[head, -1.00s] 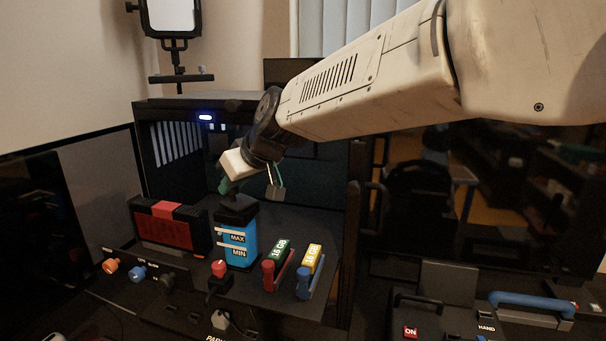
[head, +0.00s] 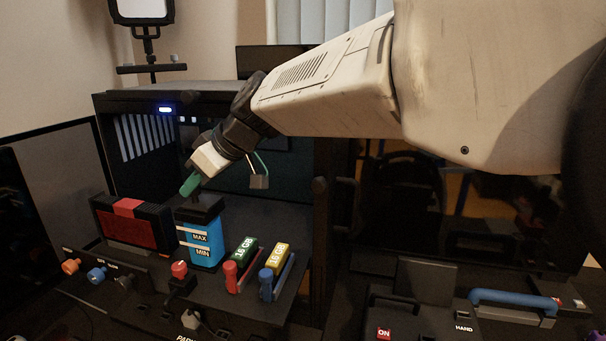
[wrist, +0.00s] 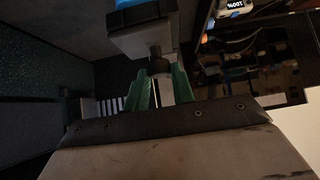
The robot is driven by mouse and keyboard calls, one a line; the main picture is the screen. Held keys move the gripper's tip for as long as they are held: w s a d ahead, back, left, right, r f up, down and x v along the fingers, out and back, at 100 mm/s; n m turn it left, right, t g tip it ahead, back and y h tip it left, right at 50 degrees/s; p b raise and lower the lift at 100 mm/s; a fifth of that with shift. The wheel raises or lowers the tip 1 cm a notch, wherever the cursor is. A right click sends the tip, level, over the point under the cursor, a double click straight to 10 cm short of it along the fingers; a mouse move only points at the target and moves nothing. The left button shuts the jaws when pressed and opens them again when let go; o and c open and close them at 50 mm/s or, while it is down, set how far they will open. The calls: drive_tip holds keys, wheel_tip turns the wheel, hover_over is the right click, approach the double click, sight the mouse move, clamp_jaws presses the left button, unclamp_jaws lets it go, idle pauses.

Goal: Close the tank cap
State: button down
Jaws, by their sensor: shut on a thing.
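The tank (head: 206,244) is a blue container with a black top and MAX and MIN labels, standing upright on the dark shelf in the head view. My gripper (head: 190,186), white with green fingers, reaches down at a tilt to the tank's top. In the wrist view, the green fingertips (wrist: 163,78) stand on either side of a small dark part, the tank cap (wrist: 160,67), at the tank's black top (wrist: 146,36). The gripper is shut on it. In the head view the fingers hide most of the cap, and I cannot tell how far it is seated.
A black and red box (head: 132,226) stands left of the tank. A red knob (head: 179,270) is in front. Two memory sticks, green (head: 243,252) and yellow (head: 277,256), stand to the right with red and blue latches. The case's right post (head: 320,230) is near my arm.

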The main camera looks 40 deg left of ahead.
drive_tip(key=shift+f, duration=0.1)
drive_tip(key=c, duration=1.2)
unclamp_jaws()
drive_tip(key=shift+o, duration=0.2)
drive_tip(key=shift+r, duration=0.3)
wheel_tip(320, 180, up, 3)
drive_tip(key=shift+r, duration=0.1)
drive_tip(key=s+d+r, duration=0.1)
drive_tip(key=s+d, duration=0.7)
drive_tip(key=d, duration=0.5)
drive_tip(key=shift+s+d+r, duration=0.15)
drive_tip(key=shift+s+d, duration=0.05)
drive_tip(key=shift+s, duration=0.2)
